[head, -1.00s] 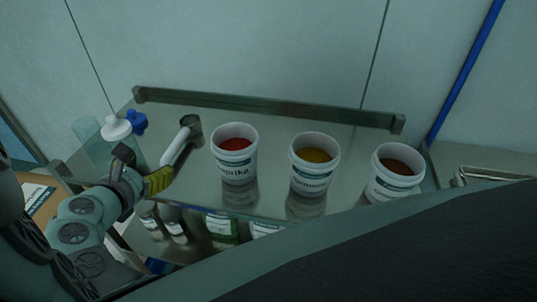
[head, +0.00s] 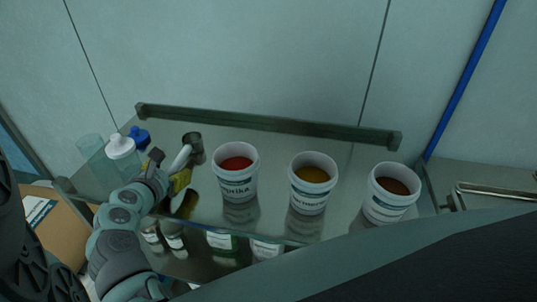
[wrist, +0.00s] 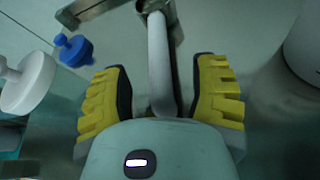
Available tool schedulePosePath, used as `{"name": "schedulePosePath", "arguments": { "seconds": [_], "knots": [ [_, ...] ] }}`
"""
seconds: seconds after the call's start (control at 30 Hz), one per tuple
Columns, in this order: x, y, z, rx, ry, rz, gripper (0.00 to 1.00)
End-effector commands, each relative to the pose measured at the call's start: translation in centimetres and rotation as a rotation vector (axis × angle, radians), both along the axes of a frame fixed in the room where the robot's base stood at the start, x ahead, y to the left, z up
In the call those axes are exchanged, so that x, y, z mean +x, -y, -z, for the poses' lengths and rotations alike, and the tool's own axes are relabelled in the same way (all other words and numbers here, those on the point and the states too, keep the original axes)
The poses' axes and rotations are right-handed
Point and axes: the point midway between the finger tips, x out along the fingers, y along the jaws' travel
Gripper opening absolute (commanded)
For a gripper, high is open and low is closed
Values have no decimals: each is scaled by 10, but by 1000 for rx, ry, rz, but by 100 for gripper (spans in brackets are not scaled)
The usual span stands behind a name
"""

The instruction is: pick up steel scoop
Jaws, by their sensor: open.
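The steel scoop has a dark metal cup (head: 193,143) and a pale grey handle (head: 180,158). It lies on the metal shelf left of the tubs in the head view. My gripper (head: 181,180) is over the handle there. In the wrist view the handle (wrist: 159,60) runs between the two yellow-padded fingers of my gripper (wrist: 160,98). The fingers are apart, with a gap on each side of the handle.
White tubs of paprika (head: 236,180), turmeric (head: 311,190) and a brown spice (head: 389,200) stand to the right on the shelf (head: 270,150). A raised rail (head: 270,123) edges the back.

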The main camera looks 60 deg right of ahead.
Motion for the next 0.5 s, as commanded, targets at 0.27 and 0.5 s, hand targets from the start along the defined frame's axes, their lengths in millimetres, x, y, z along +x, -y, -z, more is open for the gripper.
{"name": "schedulePosePath", "arguments": {
  "seconds": [0.27, 0.5],
  "knots": [
    [10, 25, 9, 0, 0, 11, 59],
    [14, 30, 12, 0, 1, 5, 59]
  ]
}}
